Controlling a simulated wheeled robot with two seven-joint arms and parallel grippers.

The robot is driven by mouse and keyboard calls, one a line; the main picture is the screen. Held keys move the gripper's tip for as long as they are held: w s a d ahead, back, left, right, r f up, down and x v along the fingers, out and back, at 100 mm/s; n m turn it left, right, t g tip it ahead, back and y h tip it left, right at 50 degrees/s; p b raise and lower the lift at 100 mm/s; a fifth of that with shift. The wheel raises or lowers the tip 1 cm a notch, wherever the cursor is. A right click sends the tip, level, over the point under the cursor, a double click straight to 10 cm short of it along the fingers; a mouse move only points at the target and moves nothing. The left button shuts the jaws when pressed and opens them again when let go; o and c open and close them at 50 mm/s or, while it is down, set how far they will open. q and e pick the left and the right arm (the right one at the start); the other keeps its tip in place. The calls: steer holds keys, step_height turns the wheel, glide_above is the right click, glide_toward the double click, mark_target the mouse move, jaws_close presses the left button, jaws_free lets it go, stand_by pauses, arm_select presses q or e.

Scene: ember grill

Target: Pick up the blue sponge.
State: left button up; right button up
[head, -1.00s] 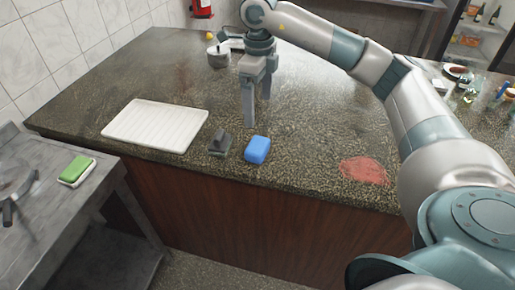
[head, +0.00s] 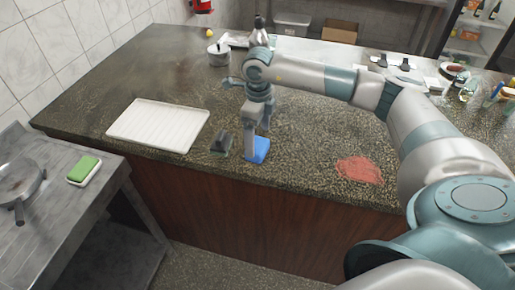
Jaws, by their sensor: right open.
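The blue sponge (head: 261,149) lies on the dark stone counter near its front edge. My right gripper (head: 257,150) points straight down over it. Its fingers are open and come down at the sponge, one in front of its left part and one behind. They hide part of the sponge. I cannot tell whether the fingers touch it. My left gripper is not in view.
A dark grey block-like tool (head: 221,145) stands just left of the sponge. A white ribbed tray (head: 158,125) lies further left. A red patch (head: 359,170) is on the counter to the right. A green sponge (head: 84,169) sits on the metal side table.

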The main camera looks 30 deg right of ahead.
mark_target(258, 145)
steer(key=shift+f+p, duration=0.7)
steer(key=shift+p, duration=0.3)
step_height(258, 145, down, 3)
steer(key=shift+a+r+p, duration=0.1)
steer(key=shift+p, duration=0.75)
steer(key=shift+f, duration=0.5)
steer(key=c, duration=1.1)
